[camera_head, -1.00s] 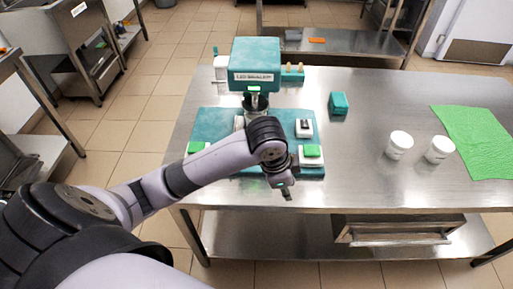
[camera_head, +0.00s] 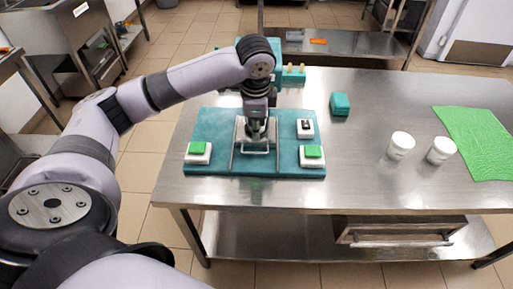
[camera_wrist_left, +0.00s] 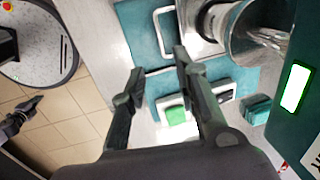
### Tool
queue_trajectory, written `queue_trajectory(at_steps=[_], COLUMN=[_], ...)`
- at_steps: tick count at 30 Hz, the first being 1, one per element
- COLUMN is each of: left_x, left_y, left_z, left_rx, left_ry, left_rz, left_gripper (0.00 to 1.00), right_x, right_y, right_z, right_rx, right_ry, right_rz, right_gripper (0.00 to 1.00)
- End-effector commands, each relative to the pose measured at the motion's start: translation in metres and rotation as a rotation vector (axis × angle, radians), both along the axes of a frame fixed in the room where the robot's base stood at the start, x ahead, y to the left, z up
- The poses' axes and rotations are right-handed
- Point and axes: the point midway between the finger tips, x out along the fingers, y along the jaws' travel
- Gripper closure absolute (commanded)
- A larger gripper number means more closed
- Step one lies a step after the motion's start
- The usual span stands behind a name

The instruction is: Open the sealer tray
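The sealer's teal base (camera_head: 213,125) lies on the steel table, with its upper housing mostly hidden behind my left arm. The silver tray has a wire handle (camera_head: 256,152) at its near side, between two rails on the base. The handle also shows as a pale loop in the left wrist view (camera_wrist_left: 157,36). My left gripper (camera_head: 257,134) points down over the tray, just behind the handle.
Green buttons on white blocks (camera_head: 199,149) (camera_head: 312,153) flank the tray, with a small switch block (camera_head: 305,127) at right. A teal box (camera_head: 340,103), two white cups (camera_head: 400,146) (camera_head: 441,151) and a green cloth (camera_head: 478,142) lie farther right. The table's front edge is clear.

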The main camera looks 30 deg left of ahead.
Motion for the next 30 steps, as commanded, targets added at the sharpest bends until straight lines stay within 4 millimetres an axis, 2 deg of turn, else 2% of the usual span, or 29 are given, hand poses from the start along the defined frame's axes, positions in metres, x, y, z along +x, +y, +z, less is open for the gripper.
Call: queue_trajectory(at_steps=[3,9,15,21,30], left_x=[0.003,0.01,0.015,0.017,0.018], left_y=[0.003,0.007,0.009,0.011,0.011], left_z=[-0.028,-0.069,-0.1,-0.114,-0.115], left_rx=[0.001,0.0,0.0,0.0,0.0], left_ry=[0.004,0.002,0.0,-0.001,-0.001], left_rz=[0.001,0.0,-0.001,-0.001,-0.001], left_gripper=[0.72,0.72,0.72,0.72,0.73], right_x=[-0.001,-0.001,-0.001,-0.001,-0.002], right_y=[0.0,0.0,0.0,0.0,0.0], right_z=[0.0,-0.001,-0.001,-0.001,-0.001], right_rx=[0.0,0.0,0.0,0.0,0.0], right_ry=[0.001,0.002,0.002,0.002,0.002], right_rz=[0.0,0.0,0.0,0.0,0.0], right_gripper=[1.0,1.0,1.0,1.0,1.0])
